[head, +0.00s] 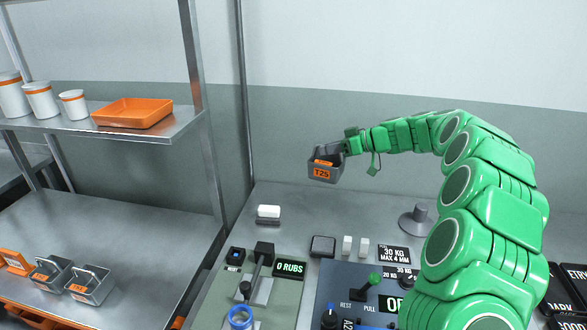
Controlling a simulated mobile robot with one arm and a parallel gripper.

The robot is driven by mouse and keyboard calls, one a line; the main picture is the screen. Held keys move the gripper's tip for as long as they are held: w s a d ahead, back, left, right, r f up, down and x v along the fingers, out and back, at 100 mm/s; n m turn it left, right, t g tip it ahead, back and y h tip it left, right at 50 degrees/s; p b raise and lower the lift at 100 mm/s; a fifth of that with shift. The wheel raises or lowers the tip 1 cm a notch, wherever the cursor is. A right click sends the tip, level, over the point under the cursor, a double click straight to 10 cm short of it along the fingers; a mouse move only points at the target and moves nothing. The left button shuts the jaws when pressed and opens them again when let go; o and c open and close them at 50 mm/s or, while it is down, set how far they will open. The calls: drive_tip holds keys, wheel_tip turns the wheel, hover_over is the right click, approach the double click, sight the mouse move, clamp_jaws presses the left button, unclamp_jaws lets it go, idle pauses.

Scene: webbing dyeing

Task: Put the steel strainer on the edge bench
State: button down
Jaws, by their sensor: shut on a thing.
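My gripper (350,147) is shut on a small grey open-topped container (322,168) with an orange T25 label. It holds the container in the air, above the back of the grey bench (290,205). I see no clear strainer holes, so I cannot tell whether this is the steel strainer. The finger contact is small and partly hidden by the container. A steel bench (130,215) stands at the left, beneath a shelf. I cannot tell which surface is the edge bench.
Two grey handled containers (92,287) (50,272) stand on the left bench. The shelf (150,127) holds an orange tray (133,112) and several white canisters (40,99). A shelf post (196,80) separates the sides. Control panels (270,295) fill the near bench. The left bench's middle is clear.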

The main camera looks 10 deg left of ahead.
drive_tip(key=shift+r, duration=0.2)
drive_tip(key=s+a+f+n+g, duration=0.15)
drive_tip(key=s+a+f, duration=0.35)
drive_tip(key=s+a, duration=0.65)
drive_tip(key=s+a+f+n+g, duration=0.2)
drive_tip(key=s+a, duration=0.6)
drive_tip(key=s, duration=0.4)
drive_tip(key=s+a+f+n+g+h, duration=0.1)
drive_tip(key=s+a+f+n+g, duration=0.15)
drive_tip(key=s+a, duration=0.7)
drive_tip(key=s+a+f+n+g, duration=0.15)
drive_tip(key=s+a, duration=0.55)
drive_tip(key=s, duration=0.7)
drive_tip(key=shift+g, duration=0.45)
drive_tip(key=shift+w+a+f, duration=1.2)
drive_tip(key=shift+a+f, duration=0.8)
drive_tip(key=shift+f, duration=0.15)
drive_tip(key=shift+w+a+f, duration=1.2)
drive_tip(key=shift+a+f, duration=0.8)
drive_tip(key=shift+f, duration=0.15)
drive_tip(key=shift+w+a+f, duration=1.2)
drive_tip(key=shift+a+f, duration=0.8)
drive_tip(key=shift+f, duration=0.15)
